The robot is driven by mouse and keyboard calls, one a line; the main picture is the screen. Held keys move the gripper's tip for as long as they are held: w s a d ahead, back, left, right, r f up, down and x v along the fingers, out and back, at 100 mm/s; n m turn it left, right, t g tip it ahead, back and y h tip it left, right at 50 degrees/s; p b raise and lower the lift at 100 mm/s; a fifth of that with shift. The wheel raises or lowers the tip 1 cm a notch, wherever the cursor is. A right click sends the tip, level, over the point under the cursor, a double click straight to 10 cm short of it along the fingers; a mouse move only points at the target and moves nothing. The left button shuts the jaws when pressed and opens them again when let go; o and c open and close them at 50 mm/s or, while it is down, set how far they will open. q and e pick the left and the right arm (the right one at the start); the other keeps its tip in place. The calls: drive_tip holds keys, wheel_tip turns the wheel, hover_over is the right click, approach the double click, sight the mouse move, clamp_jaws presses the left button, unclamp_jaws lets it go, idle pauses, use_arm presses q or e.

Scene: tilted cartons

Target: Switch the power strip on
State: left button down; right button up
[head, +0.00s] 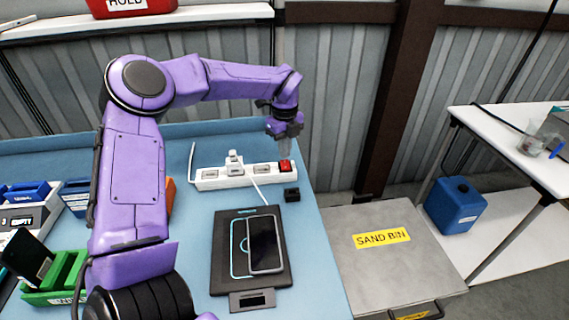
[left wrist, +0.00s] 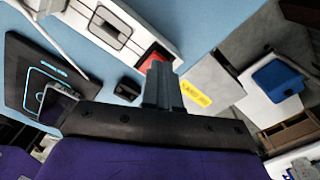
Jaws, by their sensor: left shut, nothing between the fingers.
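The white power strip (head: 217,181) lies on the blue table in the head view, with a white plug (head: 234,160) in one socket. Its red switch (head: 285,166) is at the right end. My left gripper (head: 287,136) is shut and empty, pointing down, close to the switch end of the strip. In the left wrist view the shut fingers (left wrist: 160,84) overlap the red switch (left wrist: 152,61) and partly hide it; the strip (left wrist: 85,14) runs to the upper left. I cannot tell whether the fingers touch the switch or whether it is lit. My right gripper is not in view.
A small black block (head: 292,195) sits just in front of the switch end. A phone (head: 265,245) lies on a black charging pad (head: 221,276). Green (head: 62,272) and blue holders stand at left. A sand bin (head: 430,262) is right of the table.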

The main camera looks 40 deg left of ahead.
sight(285, 161)
use_arm(q)
drive_tip(key=shift+f+b, duration=0.85)
drive_tip(key=shift+f, duration=0.15)
idle(0.4)
drive_tip(key=shift+r, duration=0.1)
drive_tip(key=shift+r+p, duration=2.5)
drive_tip(key=shift+r, duration=1.05)
drive_tip(key=shift+f, duration=0.1)
